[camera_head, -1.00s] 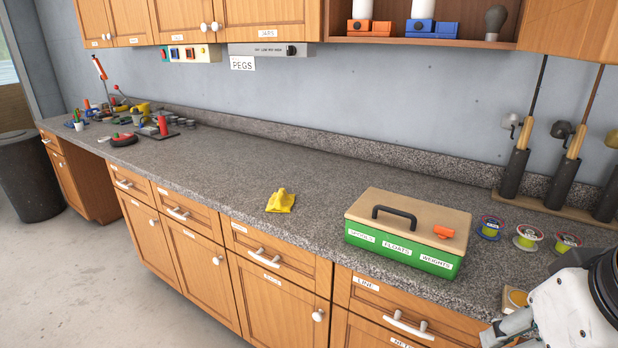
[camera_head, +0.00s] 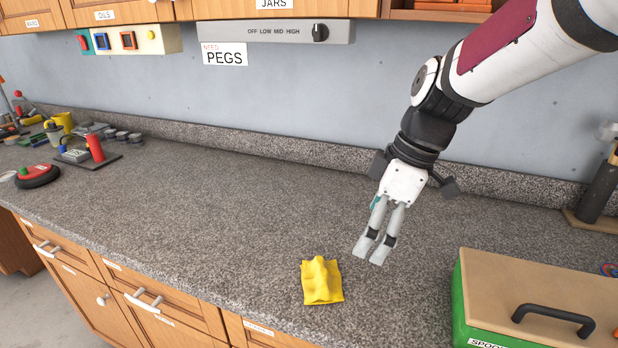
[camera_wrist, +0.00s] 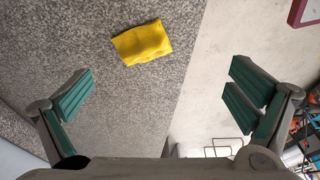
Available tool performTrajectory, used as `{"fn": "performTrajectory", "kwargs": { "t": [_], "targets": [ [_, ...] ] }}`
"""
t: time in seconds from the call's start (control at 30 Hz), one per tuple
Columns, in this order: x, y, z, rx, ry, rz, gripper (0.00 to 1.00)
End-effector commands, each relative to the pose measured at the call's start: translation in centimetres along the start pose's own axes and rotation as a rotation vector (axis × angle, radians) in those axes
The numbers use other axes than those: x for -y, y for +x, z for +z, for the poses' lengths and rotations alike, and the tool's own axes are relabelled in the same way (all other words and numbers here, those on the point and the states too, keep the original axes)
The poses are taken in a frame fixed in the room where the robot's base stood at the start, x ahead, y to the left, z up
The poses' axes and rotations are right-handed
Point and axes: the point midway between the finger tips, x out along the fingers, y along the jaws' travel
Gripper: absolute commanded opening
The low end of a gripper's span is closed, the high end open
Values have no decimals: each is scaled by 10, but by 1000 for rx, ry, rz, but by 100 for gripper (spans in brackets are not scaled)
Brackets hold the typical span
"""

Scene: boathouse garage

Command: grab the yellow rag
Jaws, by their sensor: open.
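The yellow rag (camera_head: 321,281) lies crumpled on the grey speckled countertop (camera_head: 230,215), near its front edge. My gripper (camera_head: 370,250) is above the counter, behind and to the right of the rag, and apart from it. In the wrist view the rag (camera_wrist: 142,43) shows at the upper middle, ahead of the open, empty fingers (camera_wrist: 160,98) with their green pads. Nothing hides the rag.
A green box with a tan lid and black handle (camera_head: 553,318) stands right of the rag. A panel with a knob (camera_head: 275,32) hangs above. The counter left of the rag is clear.

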Motion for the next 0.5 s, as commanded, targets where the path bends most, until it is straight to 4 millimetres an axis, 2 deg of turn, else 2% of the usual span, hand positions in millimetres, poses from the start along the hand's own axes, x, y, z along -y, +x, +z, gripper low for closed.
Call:
{"fn": "performTrajectory", "kwargs": {
  "t": [0.1,0.2,0.33,0.5],
  "targets": [
    [-24,26,-12,-43,-156,-54,100],
    [-36,40,-19,-75,-254,-76,100],
    [-44,50,-24,-100,-322,-89,100],
    [-43,71,-26,-105,-342,-95,100]
  ]
}}
